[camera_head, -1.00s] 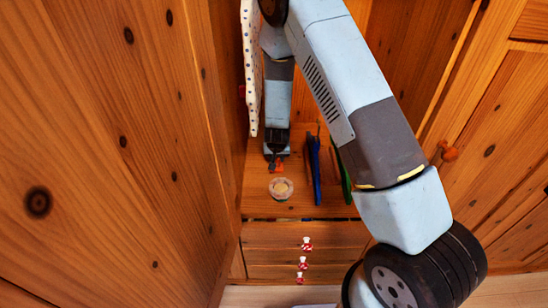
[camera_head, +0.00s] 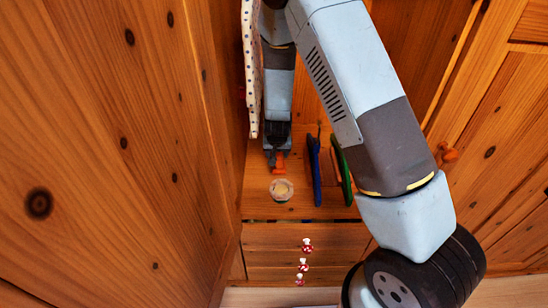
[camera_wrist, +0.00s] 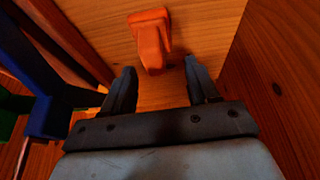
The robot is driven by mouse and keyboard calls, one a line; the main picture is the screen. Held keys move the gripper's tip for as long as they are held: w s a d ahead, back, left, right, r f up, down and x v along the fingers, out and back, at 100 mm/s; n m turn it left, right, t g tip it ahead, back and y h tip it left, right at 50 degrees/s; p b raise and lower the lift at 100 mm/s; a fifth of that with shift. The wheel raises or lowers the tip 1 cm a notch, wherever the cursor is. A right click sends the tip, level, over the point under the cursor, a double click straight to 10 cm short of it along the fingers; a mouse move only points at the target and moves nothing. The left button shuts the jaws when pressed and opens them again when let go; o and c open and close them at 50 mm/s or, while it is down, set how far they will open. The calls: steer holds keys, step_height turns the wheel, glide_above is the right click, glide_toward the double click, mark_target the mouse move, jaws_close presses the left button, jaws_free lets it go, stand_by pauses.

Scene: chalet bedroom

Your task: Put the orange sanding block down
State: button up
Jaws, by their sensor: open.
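The orange sanding block (camera_head: 280,162) rests on the wooden shelf, just in front of my gripper. It also shows in the wrist view (camera_wrist: 150,38), at the top centre. Its lower end there lies near the gap between my fingertips. My gripper (camera_wrist: 160,68) is open, with a finger on either side of that gap and no visible grip on the block. In the head view my gripper (camera_head: 276,156) points down at the shelf, and its fingers are small and hard to make out.
A small round pale-topped container (camera_head: 281,189) stands in front of the block. Upright blue (camera_head: 315,170) and green (camera_head: 342,172) items stand to the right. A dotted white panel or cloth (camera_head: 251,75) hangs close to my arm's left. Drawers with red-and-white knobs (camera_head: 307,244) lie below.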

steer(key=v, duration=0.6)
steer(key=shift+r, duration=0.3)
steer(key=shift+s, duration=0.1)
steer(key=s+d+r+y, duration=0.1)
steer(key=s+d+r, duration=0.25)
steer(key=r, duration=0.55)
steer(key=s+d+r+y, duration=0.1)
steer(key=s+d+r, duration=0.25)
steer(key=r, duration=0.55)
steer(key=s+d+r+y, duration=0.1)
steer(key=s+d+r, duration=0.25)
steer(key=r, duration=0.45)
steer(key=s+d+r+h, duration=0.1)
steer(key=s+d+r, duration=0.2)
steer(key=s, duration=0.3)
steer(key=s+d+r+h, duration=0.1)
steer(key=s+d+r, duration=0.2)
steer(key=s, duration=0.3)
steer(key=s+d+r+t, duration=0.1)
steer(key=s+d+r, duration=0.2)
steer(key=s+r, duration=0.2)
steer(key=shift+s+d+h, duration=0.3)
steer(key=shift+s+h, duration=0.1)
steer(key=shift+s, duration=0.65)
